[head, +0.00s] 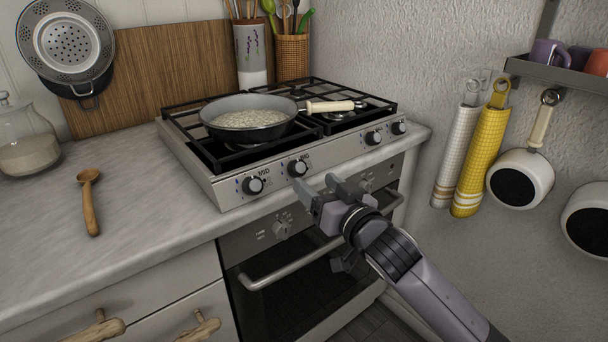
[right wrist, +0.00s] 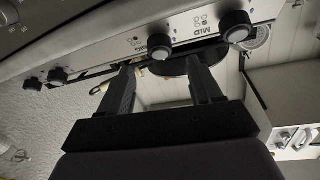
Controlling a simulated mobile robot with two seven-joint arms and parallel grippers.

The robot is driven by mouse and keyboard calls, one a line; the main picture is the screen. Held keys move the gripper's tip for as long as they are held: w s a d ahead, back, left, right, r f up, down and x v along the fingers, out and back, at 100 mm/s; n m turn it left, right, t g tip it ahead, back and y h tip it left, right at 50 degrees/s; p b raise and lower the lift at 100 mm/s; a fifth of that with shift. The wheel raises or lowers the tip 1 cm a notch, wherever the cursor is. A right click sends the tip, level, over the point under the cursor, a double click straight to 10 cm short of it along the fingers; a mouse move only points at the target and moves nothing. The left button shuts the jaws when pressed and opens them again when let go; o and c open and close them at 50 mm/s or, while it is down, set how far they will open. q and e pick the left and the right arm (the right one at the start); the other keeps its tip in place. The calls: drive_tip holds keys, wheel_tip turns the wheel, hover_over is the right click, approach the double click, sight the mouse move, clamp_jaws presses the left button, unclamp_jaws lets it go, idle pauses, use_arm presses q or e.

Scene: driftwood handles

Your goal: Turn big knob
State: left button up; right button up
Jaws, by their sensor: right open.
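An oven knob (head: 282,228) sits lower on the dark oven front. In the right wrist view, the spread fingers (right wrist: 160,75) show below the knobs (right wrist: 160,47) (right wrist: 235,26). My left gripper is out of view.
A pan (head: 250,131) of pale food stands on the stove, its handle pointing right. The oven handle (head: 300,263) runs below my gripper. A wooden spoon (head: 90,205) lies on the counter. Mitts (head: 478,155) and a white pot (head: 520,178) hang at right.

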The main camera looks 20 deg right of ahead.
sight(301, 170)
drive_tip(key=shift+x, duration=2.9)
drive_tip(key=c, duration=1)
